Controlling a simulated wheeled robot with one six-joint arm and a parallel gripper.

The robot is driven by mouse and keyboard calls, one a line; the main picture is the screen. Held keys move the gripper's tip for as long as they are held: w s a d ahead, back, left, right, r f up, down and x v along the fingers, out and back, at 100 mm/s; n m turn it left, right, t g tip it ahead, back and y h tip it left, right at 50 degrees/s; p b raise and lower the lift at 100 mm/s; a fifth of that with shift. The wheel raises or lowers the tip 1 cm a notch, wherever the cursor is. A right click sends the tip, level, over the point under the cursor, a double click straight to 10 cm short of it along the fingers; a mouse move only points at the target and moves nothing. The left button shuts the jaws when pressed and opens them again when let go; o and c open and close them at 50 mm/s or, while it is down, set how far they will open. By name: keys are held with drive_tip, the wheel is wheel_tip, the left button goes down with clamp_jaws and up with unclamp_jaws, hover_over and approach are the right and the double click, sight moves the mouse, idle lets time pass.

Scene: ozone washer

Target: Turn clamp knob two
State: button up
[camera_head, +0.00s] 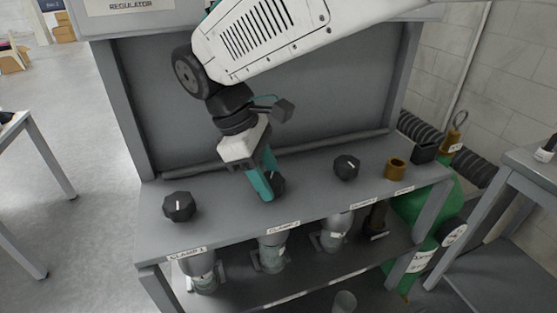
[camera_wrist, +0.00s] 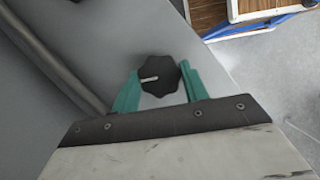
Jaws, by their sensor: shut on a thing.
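Clamp knob two (camera_head: 279,184) is a black lobed knob on the grey bench top, behind the label "CLAMP 2" (camera_head: 283,228). In the head view it is mostly hidden behind a teal finger. My gripper (camera_head: 268,184) reaches down from above and is shut on this knob. In the wrist view the knob (camera_wrist: 160,72) sits between the two teal fingers of the gripper (camera_wrist: 160,80). A white pointer mark on the knob points left in that view.
Another black knob (camera_head: 180,206) stands left, by the "CLAMP 1" label, and one (camera_head: 346,167) stands right. A brass ring (camera_head: 395,168) and dark block (camera_head: 424,151) are farther right. A grey panel (camera_head: 270,100) rises behind. Clamp fittings (camera_head: 272,252) hang below the front edge.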

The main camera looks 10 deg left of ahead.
drive_tip(key=shift+m, duration=0.7)
drive_tip(key=o, duration=1)
